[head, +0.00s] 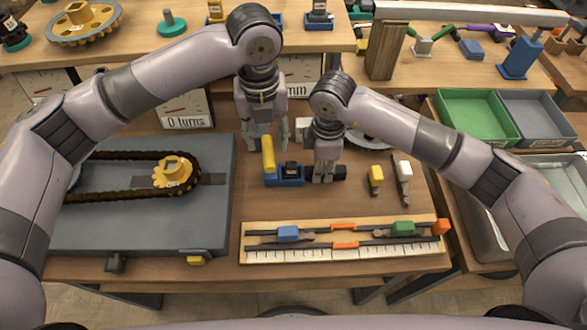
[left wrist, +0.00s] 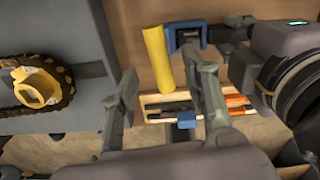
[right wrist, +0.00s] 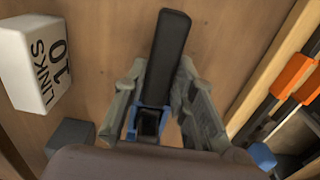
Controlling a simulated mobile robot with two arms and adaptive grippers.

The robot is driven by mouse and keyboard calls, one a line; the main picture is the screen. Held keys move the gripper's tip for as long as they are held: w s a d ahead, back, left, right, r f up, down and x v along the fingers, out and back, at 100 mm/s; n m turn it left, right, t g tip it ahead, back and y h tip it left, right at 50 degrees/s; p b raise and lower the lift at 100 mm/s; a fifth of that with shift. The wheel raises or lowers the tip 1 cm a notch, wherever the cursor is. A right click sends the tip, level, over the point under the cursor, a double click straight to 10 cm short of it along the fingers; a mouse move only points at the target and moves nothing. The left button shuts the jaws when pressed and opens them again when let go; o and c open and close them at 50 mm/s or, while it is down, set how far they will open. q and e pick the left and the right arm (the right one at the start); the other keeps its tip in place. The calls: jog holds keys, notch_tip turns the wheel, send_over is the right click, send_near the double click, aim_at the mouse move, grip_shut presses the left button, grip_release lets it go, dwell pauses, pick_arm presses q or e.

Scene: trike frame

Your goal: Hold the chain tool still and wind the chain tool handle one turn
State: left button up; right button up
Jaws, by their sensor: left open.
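The chain tool (head: 287,180) has a blue body, a black bar on its right and a yellow handle (head: 268,153) standing up at its left. It rests at the table's middle. My right gripper (head: 324,178) is shut on the black bar, which also shows between its fingers in the right wrist view (right wrist: 165,60). My left gripper (head: 268,146) is open above and behind the yellow handle. In the left wrist view the handle (left wrist: 158,58) shows between and beyond the spread fingers, apart from both.
A grey plate (head: 150,225) with a chain around a yellow sprocket (head: 172,172) lies left. A ruler tray (head: 345,254) is in front. A yellow-topped piece (head: 376,176) and a white block (head: 404,170) stand right. Green (head: 476,118) and grey bins are further right.

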jog(key=o, duration=0.5)
jog(key=shift+c, duration=0.2)
notch_tip(320, 180, up, 12)
dwell(0.4)
